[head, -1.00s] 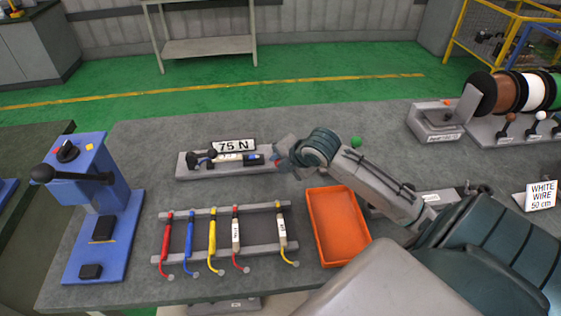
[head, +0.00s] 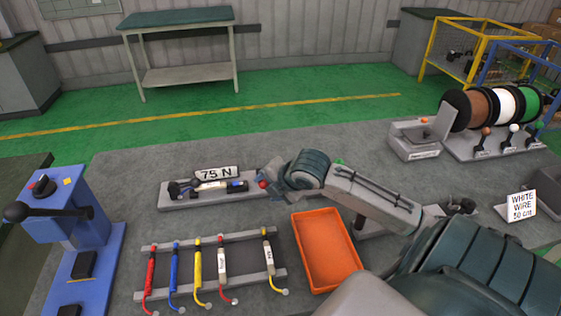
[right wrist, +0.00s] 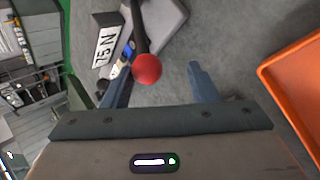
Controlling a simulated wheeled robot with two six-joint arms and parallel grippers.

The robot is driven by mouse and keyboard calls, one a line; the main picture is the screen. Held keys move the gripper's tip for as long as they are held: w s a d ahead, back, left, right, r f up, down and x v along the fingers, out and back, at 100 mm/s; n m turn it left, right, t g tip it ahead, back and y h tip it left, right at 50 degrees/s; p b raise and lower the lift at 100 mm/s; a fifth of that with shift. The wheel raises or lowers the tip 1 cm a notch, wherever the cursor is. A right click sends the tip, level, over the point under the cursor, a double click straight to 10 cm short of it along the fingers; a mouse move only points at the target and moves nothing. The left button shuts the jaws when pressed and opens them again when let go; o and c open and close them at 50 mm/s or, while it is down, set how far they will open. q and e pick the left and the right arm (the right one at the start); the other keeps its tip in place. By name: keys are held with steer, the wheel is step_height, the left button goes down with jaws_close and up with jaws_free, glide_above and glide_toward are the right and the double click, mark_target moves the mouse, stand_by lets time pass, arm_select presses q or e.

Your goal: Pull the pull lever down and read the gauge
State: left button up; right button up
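The lever's red ball knob (head: 263,184) shows at the right end of a grey bench fixture (head: 205,203) in the head view. In the right wrist view the red knob (right wrist: 147,68) tops a black rod (right wrist: 138,25). My right gripper (head: 270,176) is at the knob. In the right wrist view its two fingers (right wrist: 160,72) are apart, with the knob between them or just in front, closer to the left finger. A gauge dial cannot be made out. My left gripper is not in view.
A "75 N" sign (head: 216,173) stands behind the fixture. An orange tray (head: 326,250) and a rack of coloured-handled wires (head: 210,262) lie in front. A blue press (head: 70,215) stands left. Wire spools (head: 505,108) and a "WHITE WIRE 50 cm" sign (head: 521,205) are right.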

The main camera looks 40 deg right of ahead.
steer(key=p+v, duration=0.1)
steer(key=v, duration=0.7)
steer(key=shift+p, duration=0.3)
stand_by(0.3)
stand_by(0.4)
